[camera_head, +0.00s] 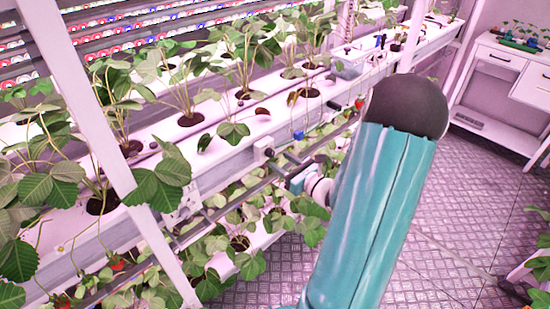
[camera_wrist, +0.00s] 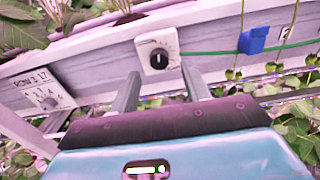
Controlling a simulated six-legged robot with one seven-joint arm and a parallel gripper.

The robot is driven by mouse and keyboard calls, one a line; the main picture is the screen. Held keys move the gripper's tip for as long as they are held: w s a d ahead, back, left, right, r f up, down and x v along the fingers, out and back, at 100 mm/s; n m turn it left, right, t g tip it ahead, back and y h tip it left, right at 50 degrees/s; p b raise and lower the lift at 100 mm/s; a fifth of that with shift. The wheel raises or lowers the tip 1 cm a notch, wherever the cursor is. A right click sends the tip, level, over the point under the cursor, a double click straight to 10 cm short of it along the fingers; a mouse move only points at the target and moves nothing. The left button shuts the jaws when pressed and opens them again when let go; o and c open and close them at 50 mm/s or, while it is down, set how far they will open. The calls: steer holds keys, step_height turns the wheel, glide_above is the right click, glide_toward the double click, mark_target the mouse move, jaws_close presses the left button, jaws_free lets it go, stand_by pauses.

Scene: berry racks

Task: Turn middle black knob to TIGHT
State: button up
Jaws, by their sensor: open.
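The black knob (camera_wrist: 159,57) sits on a small white dial plate (camera_wrist: 146,66) fixed to the side of the white rack rail in the wrist view. A light pointer mark on it looks roughly upright; the dial's lettering is too small to read. My gripper (camera_wrist: 160,82) is open and empty, its two grey fingers pointing at the plate, one to each side below the knob. The fingers look apart from the knob.
A blue clip (camera_wrist: 253,41) and green tube are at right. Strawberry plants (camera_head: 243,60) fill the rack. The metal floor (camera_head: 450,210) at right is mostly clear.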

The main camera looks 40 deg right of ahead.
mark_target(272, 155)
steer(key=w, duration=0.3)
steer(key=shift+w, duration=0.15)
steer(key=c, duration=1)
steer(key=shift+m, duration=0.3)
steer(key=m, duration=0.4)
steer(key=shift+a, duration=0.1)
steer(key=m, duration=0.5)
steer(key=shift+m, duration=0.3)
steer(key=m, duration=0.5)
steer(key=shift+r+m, duration=0.1)
steer(key=shift+m, duration=0.2)
steer(key=m, duration=0.4)
steer(key=shift+m, duration=0.4)
